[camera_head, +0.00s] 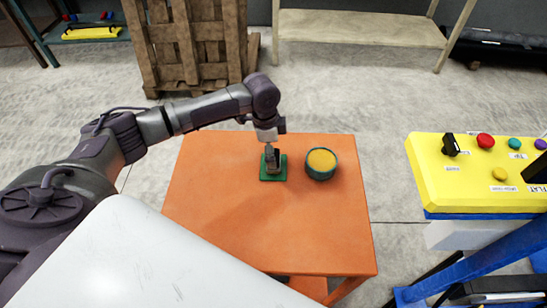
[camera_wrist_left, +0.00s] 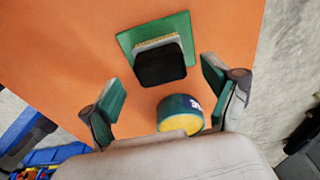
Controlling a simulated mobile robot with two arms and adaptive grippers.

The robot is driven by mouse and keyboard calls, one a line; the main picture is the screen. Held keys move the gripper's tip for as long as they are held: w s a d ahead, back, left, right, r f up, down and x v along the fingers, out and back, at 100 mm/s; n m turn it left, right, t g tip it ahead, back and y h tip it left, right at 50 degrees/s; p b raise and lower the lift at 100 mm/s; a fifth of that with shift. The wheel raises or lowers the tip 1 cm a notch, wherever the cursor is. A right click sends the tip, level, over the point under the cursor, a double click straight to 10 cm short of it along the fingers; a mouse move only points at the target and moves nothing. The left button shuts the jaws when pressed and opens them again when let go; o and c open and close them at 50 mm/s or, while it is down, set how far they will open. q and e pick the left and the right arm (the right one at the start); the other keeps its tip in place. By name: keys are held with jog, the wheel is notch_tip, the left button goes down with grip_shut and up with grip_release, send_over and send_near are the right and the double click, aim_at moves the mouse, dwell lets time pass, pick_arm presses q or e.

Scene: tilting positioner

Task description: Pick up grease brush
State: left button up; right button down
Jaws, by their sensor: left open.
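The grease brush (camera_wrist_left: 160,62) shows in the left wrist view, with a black block-like top and a pale yellowish layer under it. It rests on a square green pad (camera_wrist_left: 187,27) on the orange table. My left gripper (camera_wrist_left: 160,86) is open, its green-padded fingers spread wide on either side, with nothing between them touching the brush. In the head view the left gripper (camera_head: 271,152) hangs directly above the green pad (camera_head: 279,175) and mostly hides the brush. My right gripper is in neither view.
A round teal tin (camera_head: 321,163) with yellow contents stands just right of the pad; it also shows in the wrist view (camera_wrist_left: 181,112). The orange table (camera_head: 265,225) is otherwise clear. A yellow control panel (camera_head: 475,185) with buttons stands at the right. Wooden pallets (camera_head: 190,40) stand behind.

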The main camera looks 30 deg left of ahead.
pick_arm(q)
notch_tip(320, 180, down, 2)
jog(key=shift+d, duration=0.1)
jog(key=shift+w+f, duration=0.1)
jog(key=shift+f, duration=0.05)
jog(key=c, duration=1.3)
jog(key=shift+o, duration=0.2)
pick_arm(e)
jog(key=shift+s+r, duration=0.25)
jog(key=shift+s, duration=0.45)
